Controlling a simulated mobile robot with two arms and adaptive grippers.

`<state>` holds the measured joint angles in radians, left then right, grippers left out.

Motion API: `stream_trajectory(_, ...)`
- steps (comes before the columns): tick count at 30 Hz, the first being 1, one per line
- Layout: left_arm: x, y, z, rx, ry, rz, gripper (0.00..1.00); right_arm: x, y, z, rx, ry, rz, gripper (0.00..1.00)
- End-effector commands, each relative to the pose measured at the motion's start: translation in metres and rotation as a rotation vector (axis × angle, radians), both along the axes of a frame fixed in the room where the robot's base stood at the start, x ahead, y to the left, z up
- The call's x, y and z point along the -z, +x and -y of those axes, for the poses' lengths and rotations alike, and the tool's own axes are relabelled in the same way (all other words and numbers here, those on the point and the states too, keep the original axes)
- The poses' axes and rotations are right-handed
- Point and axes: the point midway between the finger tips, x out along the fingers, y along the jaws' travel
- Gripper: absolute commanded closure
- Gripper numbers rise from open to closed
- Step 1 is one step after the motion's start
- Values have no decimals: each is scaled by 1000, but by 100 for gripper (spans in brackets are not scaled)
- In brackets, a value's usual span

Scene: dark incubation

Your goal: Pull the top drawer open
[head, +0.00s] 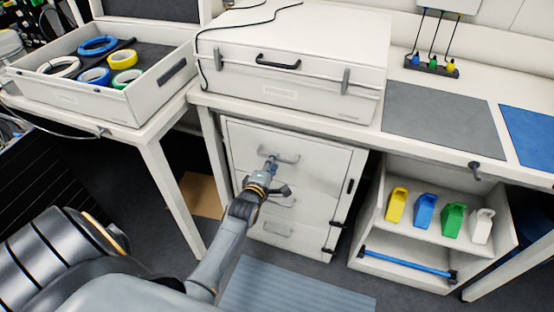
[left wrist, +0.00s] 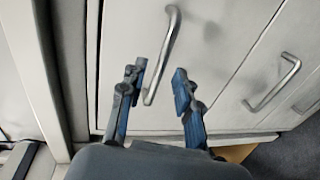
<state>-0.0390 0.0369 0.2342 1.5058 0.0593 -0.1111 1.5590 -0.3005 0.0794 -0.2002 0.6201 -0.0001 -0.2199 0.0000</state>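The white drawer cabinet (head: 330,195) stands under the bench, and its top drawer (head: 242,142) looks shut. The top drawer's metal handle (head: 291,159) is partly covered by my left gripper (head: 270,168) in the head view. In the left wrist view, my left gripper (left wrist: 160,82) has its two blue-lined fingers apart. The near end of the top handle (left wrist: 170,35) shows in the gap between them, nearer the left finger. I cannot tell whether a finger touches it. My right gripper is not in view.
Lower drawer handles (head: 280,200) sit below. A white case (head: 290,50) rests on the bench above. An open shelf (head: 430,230) with several coloured holders stands to the right. A table leg (head: 175,195) stands left of the cabinet. A ribbed mat (head: 295,290) lies in front.

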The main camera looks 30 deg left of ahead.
Motion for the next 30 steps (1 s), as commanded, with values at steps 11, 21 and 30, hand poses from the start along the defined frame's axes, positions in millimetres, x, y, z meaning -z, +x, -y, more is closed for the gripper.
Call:
stream_trajectory(11,7,34,-8,0,0,-1,68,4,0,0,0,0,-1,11)
stream_trajectory(21,7,34,-8,0,0,-1,88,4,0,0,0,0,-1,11)
stream_trajectory(30,8,33,-8,0,0,-1,100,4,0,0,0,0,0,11)
